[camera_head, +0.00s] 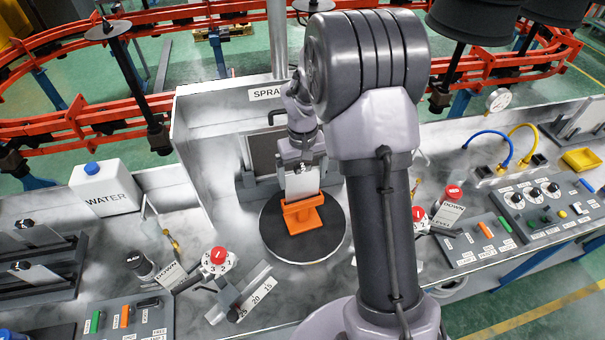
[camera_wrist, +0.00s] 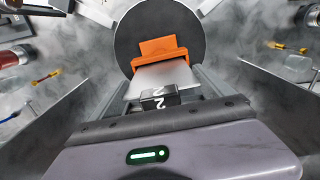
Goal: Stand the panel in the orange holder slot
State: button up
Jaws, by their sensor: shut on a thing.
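The panel (camera_head: 303,184) is a thin pale grey plate, held upright in the head view. In the wrist view the panel (camera_wrist: 163,77) extends from my gripper towards the orange holder (camera_wrist: 158,45). The orange holder (camera_head: 303,216) stands on a round dark turntable (camera_head: 275,242). My gripper (camera_head: 301,168) is shut on the panel's upper part, directly above the holder; its jaws also show in the wrist view (camera_wrist: 160,97). The panel's lower edge meets or overlaps the holder in both views. I cannot tell whether it is inside the slot, which is hidden.
A grey metal spray booth (camera_head: 200,125) surrounds the turntable at the back and sides. A dark framed filter (camera_head: 262,155) stands behind it. A red-knobbed dial (camera_head: 218,257) and a scale bracket (camera_head: 247,295) sit front left. A white water can (camera_head: 104,188) stands at left.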

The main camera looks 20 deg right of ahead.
jog(key=shift+f+b, duration=0.3)
jog(key=shift+f, duration=0.2)
jog(key=o, duration=1.2)
jog(key=shift+o, duration=0.2)
jog(key=shift+r, duration=0.1)
jog(key=shift+r, duration=0.1)
notch_tip(320, 180, up, 17)
jog(key=p, duration=0.3)
jog(key=s+a+f+m+t+b, duration=0.1)
jog(key=s+a+f+t+b, duration=0.1)
jog(key=s+a+f+b, duration=0.2)
jog(key=s+a+f+m+t+y+b, duration=0.1)
jog(key=s+a+f+b, duration=0.4)
jog(key=s+b, duration=0.5)
jog(key=s+a+f+m+t+y+b, duration=0.1)
jog(key=s+a+f+t+b, duration=0.1)
jog(key=s+a+f+b, duration=0.2)
jog(key=s+b, duration=0.3)
jog(key=s, duration=0.2)
jog(key=shift+s+a+f+t, duration=0.15)
jog(key=shift+a+f+t, duration=0.2)
jog(key=shift+a+t, duration=0.05)
